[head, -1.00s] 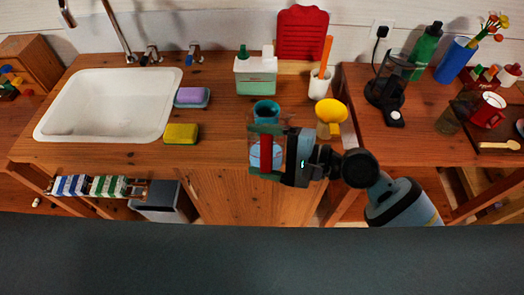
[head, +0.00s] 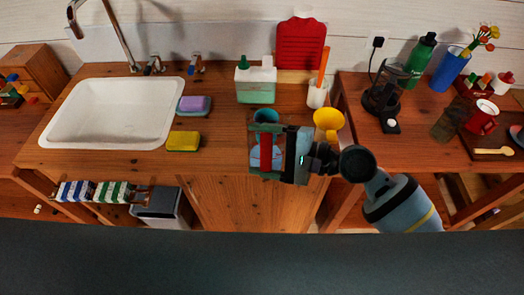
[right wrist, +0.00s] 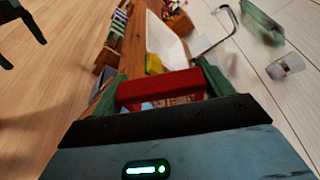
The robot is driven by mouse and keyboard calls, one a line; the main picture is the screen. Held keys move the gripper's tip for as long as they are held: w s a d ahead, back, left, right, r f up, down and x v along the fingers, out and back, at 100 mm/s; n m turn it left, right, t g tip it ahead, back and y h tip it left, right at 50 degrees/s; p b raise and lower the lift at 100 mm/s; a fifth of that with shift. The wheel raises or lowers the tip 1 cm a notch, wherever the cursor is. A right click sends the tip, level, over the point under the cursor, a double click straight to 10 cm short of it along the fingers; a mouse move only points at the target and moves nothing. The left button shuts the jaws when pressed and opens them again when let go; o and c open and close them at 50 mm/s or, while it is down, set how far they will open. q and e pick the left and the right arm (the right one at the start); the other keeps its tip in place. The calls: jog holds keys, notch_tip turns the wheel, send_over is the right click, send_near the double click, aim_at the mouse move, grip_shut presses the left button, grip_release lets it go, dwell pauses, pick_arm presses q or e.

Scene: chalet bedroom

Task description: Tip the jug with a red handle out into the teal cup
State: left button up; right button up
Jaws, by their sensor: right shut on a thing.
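My right gripper (head: 268,151) is shut on the red handle (head: 266,150) of the clear jug (head: 256,160). In the right wrist view the red handle (right wrist: 165,88) lies between the green fingers (right wrist: 160,90). The jug holds pale blue liquid and is at the counter's front edge; its exact tilt is hard to tell. The teal cup (head: 266,115) stands on the counter just behind the jug, its lower part hidden. Dark green finger-like parts (right wrist: 22,35) at the right wrist view's upper left look like my left gripper, fingers apart and empty; it is outside the head view.
A yellow funnel-shaped thing (head: 328,120) stands close to the right of the jug. A soap bottle (head: 256,84) and a white holder (head: 317,96) stand behind. Sponges (head: 183,141) and the sink (head: 115,112) are to the left. A coffee maker (head: 386,95) stands right.

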aim_at(262, 133)
jog(key=shift+w+r+m+p, duration=0.15)
jog(key=shift+w+r+p, duration=0.1)
jog(key=shift+r, duration=0.25)
jog(key=shift+w+r+m+p, duration=0.15)
jog(key=shift+w+r+p, duration=0.1)
jog(key=shift+r, duration=0.25)
jog(key=shift+w+r+m+g, duration=0.25)
jog(key=shift+w+m+g, duration=0.05)
jog(key=shift+w+m, duration=0.3)
jog(key=shift+w+r, duration=0.1)
jog(key=shift+w+r+m+g+h, duration=0.2)
jog(key=shift+w+r+m+g, duration=0.1)
jog(key=shift+w+r+m, duration=0.45)
jog(key=shift+w+r+m+g+h, duration=0.25)
jog(key=shift+r+m, duration=0.3)
jog(key=shift+r, duration=0.35)
jog(key=shift+w+r+m+g, duration=0.45)
jog(key=shift+w+r+m, duration=0.25)
jog(key=shift+w+r, duration=0.25)
jog(key=shift+w+r+m+g, duration=0.25)
jog(key=shift+w+r+m, duration=0.2)
jog(key=shift+w, duration=0.25)
jog(key=shift+w+r+m+g, duration=0.3)
jog(key=shift+w+r+m, duration=0.1)
jog(key=shift+w, duration=0.3)
jog(key=shift+w+r+m+g, duration=0.25)
jog(key=shift+w+r+m, duration=0.15)
jog(key=shift+w, duration=0.3)
dwell(0.3)
